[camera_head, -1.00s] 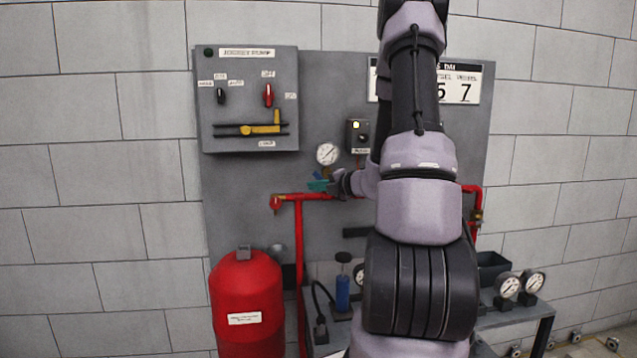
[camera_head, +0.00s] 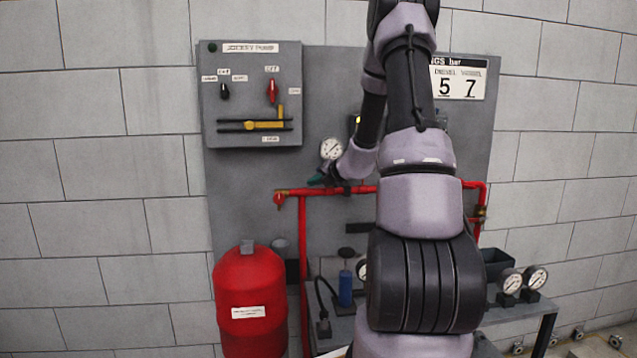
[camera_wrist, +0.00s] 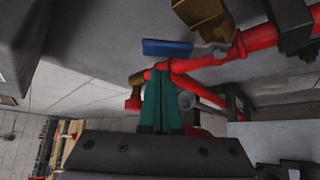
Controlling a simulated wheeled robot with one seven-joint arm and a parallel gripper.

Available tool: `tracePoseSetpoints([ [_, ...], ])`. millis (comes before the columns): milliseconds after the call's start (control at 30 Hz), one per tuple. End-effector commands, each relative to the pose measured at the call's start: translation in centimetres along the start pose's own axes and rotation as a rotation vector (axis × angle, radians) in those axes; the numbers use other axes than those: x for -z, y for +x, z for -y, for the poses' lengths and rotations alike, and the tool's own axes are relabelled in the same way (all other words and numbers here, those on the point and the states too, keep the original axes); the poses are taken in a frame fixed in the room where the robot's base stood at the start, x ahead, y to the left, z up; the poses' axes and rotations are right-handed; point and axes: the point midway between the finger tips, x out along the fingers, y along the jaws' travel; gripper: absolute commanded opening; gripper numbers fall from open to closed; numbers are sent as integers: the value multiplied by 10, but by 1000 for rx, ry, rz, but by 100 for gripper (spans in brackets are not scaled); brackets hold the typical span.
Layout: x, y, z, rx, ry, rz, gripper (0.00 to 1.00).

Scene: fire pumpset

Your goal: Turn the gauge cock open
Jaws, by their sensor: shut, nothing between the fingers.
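The gauge cock shows in the wrist view as a blue lever handle (camera_wrist: 167,47) beside a brass body (camera_wrist: 205,18) on the red pipe. My gripper's teal fingers (camera_wrist: 160,100) are together and empty. In that picture the fingertips lie a little below the blue handle, with a visible gap. In the head view my gripper (camera_head: 318,180) is just below the white-faced pressure gauge (camera_head: 331,149), near the red pipe (camera_head: 345,190). The cock cannot be made out in the head view, where my gripper and wrist cover that area.
A grey jockey pump box (camera_head: 250,95) with switches and a yellow lever is on the panel at upper left. A red tank (camera_head: 249,300) stands below it. A bench (camera_head: 520,312) at lower right carries loose gauges (camera_head: 536,279). A black clamp (camera_wrist: 290,25) is on the pipe.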

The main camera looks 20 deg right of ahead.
Motion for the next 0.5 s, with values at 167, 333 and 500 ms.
tracePoseSetpoints([
  [167,-18,-15,0,0,-1,5,0],
  [333,-22,-18,0,0,-1,3,0],
  [500,-22,-19,0,0,-1,3,0],
])
